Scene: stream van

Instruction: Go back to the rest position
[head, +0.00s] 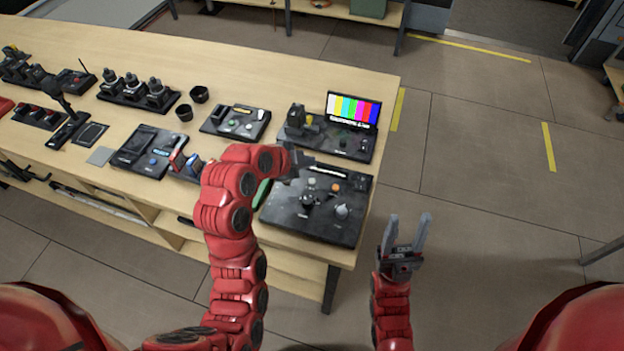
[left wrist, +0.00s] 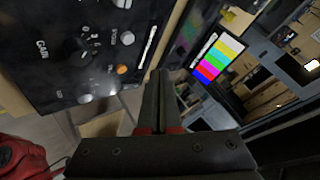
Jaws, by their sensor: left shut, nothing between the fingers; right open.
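My left gripper (head: 303,160) is shut with nothing in it. It is above the right end of the wooden table, over the far left part of a black control panel (head: 290,215) with knobs and an orange button. In the left wrist view its closed fingers (left wrist: 158,100) point away from me, with the panel (left wrist: 75,50) at the upper left, apart from them. My right gripper (head: 408,232) is open and empty, fingers pointing up, in free space over the floor to the right of the table.
A small screen with colour bars (head: 353,108) stands on a unit behind the panel; it also shows in the left wrist view (left wrist: 218,60). Several other control units and two black cups (head: 199,94) stand along the table (head: 225,65). The floor (head: 480,160) on the right is clear.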

